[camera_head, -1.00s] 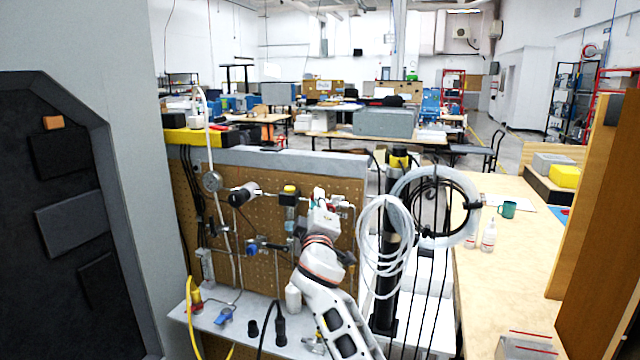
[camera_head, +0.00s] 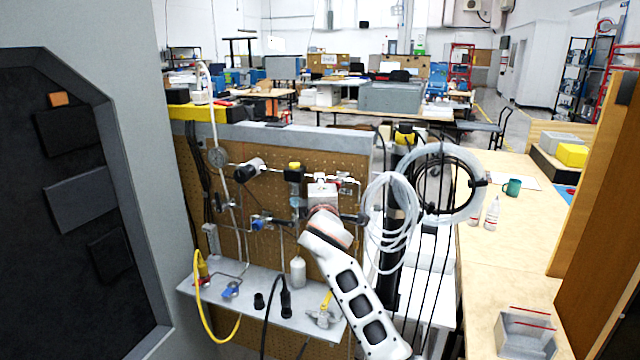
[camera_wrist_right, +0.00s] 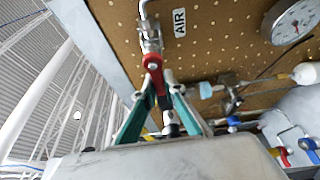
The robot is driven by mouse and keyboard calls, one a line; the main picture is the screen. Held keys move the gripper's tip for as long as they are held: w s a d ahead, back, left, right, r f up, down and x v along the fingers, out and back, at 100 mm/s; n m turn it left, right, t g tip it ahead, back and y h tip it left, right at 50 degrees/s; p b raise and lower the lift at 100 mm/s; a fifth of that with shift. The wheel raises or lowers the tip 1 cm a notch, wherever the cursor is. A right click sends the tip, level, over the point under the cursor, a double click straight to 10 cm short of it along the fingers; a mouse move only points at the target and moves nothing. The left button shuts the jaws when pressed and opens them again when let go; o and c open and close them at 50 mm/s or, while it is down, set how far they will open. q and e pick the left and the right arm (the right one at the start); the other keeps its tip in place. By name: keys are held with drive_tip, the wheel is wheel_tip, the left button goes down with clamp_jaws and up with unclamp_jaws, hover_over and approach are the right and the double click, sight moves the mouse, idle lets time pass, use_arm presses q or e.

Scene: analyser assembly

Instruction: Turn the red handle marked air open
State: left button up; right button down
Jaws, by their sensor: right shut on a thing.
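The red handle (camera_wrist_right: 153,68) hangs from a metal valve fitting beside the label AIR (camera_wrist_right: 179,22) on the pegboard, seen in the right wrist view. My right gripper (camera_wrist_right: 159,88) has its green fingers closed around the lower part of the handle. In the head view my white right arm (camera_head: 350,290) reaches up to the pegboard, and its wrist (camera_head: 328,225) hides most of the gripper and the handle. My left gripper is in neither view.
A pressure gauge (camera_head: 217,156), fittings and a blue-handled valve (camera_head: 259,223) sit left on the pegboard (camera_head: 200,190). Coiled clear tubing (camera_head: 391,240) hangs close right of my arm. A shelf (camera_head: 215,295) below holds a bottle (camera_head: 298,270) and cables. A wooden table (camera_head: 500,260) stands right.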

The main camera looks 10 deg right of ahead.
drive_tip(key=c, duration=2.1)
unclamp_jaws()
drive_tip(key=shift+w, duration=0.1)
drive_tip(key=v, duration=0.7)
drive_tip(key=shift+s, duration=0.35)
